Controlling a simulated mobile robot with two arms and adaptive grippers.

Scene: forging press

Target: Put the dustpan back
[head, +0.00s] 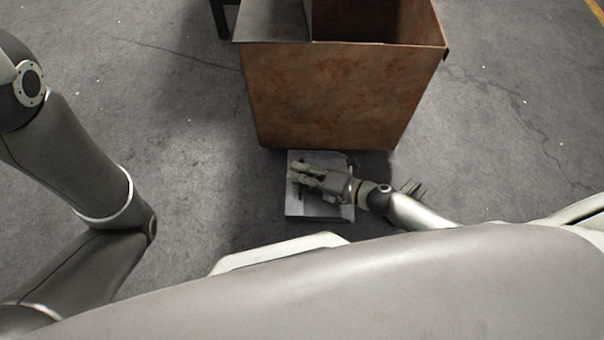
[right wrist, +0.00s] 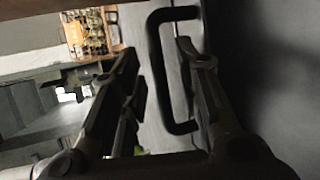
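The dustpan (head: 322,210) is a grey, flat-sided metal piece on the floor, close against the foot of a rusty box. My right gripper (head: 298,176) is over it and hides part of it. In the right wrist view, a black D-shaped handle (right wrist: 155,75) stands out from a grey face between the two fingers of my right gripper (right wrist: 157,52). The fingers are apart, with a gap visible beside the handle bar, so the gripper looks open. My left arm comes in at the left; its gripper is out of view.
The rusty open-topped box (head: 330,95) stands just beyond the dustpan, with a grey plate (head: 272,22) over its top left corner. A dark leg (head: 220,18) stands behind it. The cracked concrete floor is clear on both sides.

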